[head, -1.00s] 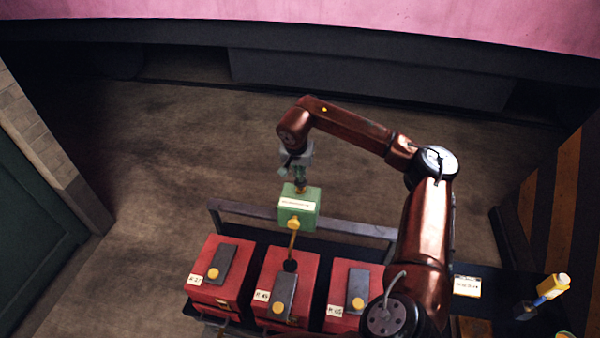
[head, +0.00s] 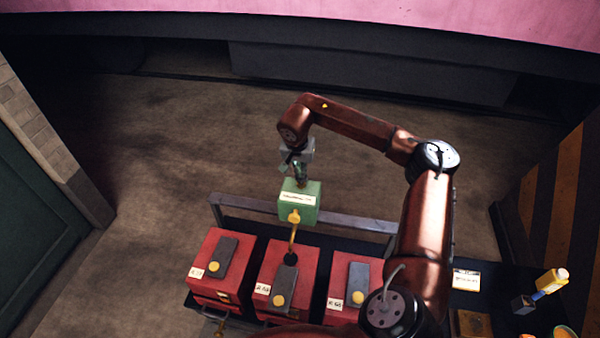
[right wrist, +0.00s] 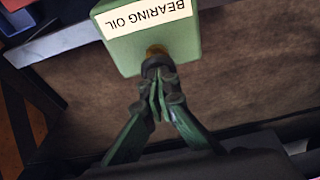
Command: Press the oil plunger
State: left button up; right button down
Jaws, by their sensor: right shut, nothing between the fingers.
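The oil dispenser is a green box (head: 290,211) labelled BEARING OIL, standing at the far rail behind the red boxes. It fills the top of the right wrist view (right wrist: 150,45). Its yellow spout (head: 293,228) runs down toward a dark round opening on the middle red box. The brass plunger (right wrist: 156,51) shows as a short piece at the box top, mostly covered by my fingertips. My right gripper (head: 300,178) is shut and empty, pointing down over the plunger; its fingertips (right wrist: 158,68) appear to touch it. My left gripper is not in view.
Three red boxes with grey lids and yellow knobs stand in a row: left (head: 220,255), middle (head: 300,262), right (head: 340,283). A grey rail (head: 350,222) runs behind them. The floor beyond is clear.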

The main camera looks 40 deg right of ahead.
notch_tip(320, 180, up, 3)
jog(key=shift+f+p, duration=0.2)
jog(key=shift+p, duration=0.4)
pick_arm(q)
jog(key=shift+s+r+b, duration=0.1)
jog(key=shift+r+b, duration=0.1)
jog(key=shift+b, duration=0.6)
pick_arm(e)
jog(key=v, duration=0.9)
jog(key=shift+r, duration=0.35)
jog(key=shift+s+a, duration=0.1)
jog(key=shift+a, duration=0.05)
